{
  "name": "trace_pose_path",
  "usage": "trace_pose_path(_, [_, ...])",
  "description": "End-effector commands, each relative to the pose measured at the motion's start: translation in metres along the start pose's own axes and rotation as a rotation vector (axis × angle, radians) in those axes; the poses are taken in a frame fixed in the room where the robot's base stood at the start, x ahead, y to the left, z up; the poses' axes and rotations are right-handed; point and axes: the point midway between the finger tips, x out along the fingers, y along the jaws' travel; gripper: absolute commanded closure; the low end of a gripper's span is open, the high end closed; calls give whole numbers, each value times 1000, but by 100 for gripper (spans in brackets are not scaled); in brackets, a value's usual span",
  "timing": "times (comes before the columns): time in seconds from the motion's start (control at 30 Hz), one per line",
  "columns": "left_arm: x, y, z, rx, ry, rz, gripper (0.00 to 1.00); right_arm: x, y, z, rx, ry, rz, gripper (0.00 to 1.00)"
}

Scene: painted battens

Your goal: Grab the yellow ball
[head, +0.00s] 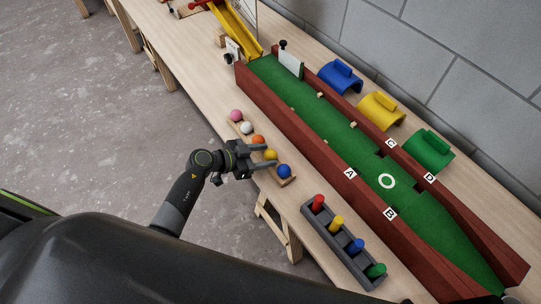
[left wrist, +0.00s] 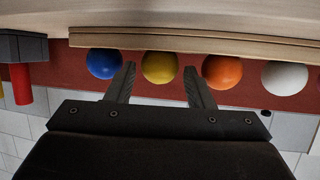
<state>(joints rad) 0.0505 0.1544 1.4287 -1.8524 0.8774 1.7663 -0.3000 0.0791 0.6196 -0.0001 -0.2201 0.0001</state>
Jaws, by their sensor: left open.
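The yellow ball (head: 270,155) sits in a row of balls on a narrow wooden rack along the table's near edge. My left gripper (head: 268,157) is open, with its fingers reaching toward the yellow ball. In the left wrist view the yellow ball (left wrist: 159,67) shows between the two fingertips of the gripper (left wrist: 160,78). The fingers appear apart from it on both sides. The blue ball (left wrist: 104,63) lies beside one finger and the orange ball (left wrist: 222,71) beside the other. My right gripper is not in view.
A pink ball (head: 236,116) and a white ball (head: 246,128) share the rack (head: 291,181). A grey holder (head: 337,250) with coloured pegs stands nearby. A green lane with red walls (head: 300,143) runs behind the rack. Blue, yellow and green arched pieces (head: 381,111) stand beyond it.

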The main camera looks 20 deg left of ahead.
Motion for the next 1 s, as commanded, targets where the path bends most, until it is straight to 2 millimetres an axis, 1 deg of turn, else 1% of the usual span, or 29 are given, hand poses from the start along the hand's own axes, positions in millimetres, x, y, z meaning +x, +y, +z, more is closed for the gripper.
trace_pose_path(0.03, [8,1,1,-2,1,1,52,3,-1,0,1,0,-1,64])
trace_pose_path(0.1, [13,0,0,-1,1,1,52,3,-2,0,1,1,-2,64])
trace_pose_path(0.37, [14,0,1,0,-1,1,52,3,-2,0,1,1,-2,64])
trace_pose_path(0.47, [14,0,0,0,-1,1,64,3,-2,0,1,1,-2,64])
trace_pose_path(0.6, [14,0,1,0,-1,1,82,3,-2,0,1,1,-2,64])
trace_pose_path(0.63, [14,0,0,0,-1,1,85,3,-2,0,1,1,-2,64])
trace_pose_path(0.87, [14,0,0,0,0,1,85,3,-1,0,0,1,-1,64])
trace_pose_path(0.93, [13,0,-2,0,0,0,85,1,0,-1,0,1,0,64])
trace_pose_path(1.0, [10,0,-10,2,1,0,85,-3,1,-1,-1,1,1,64])
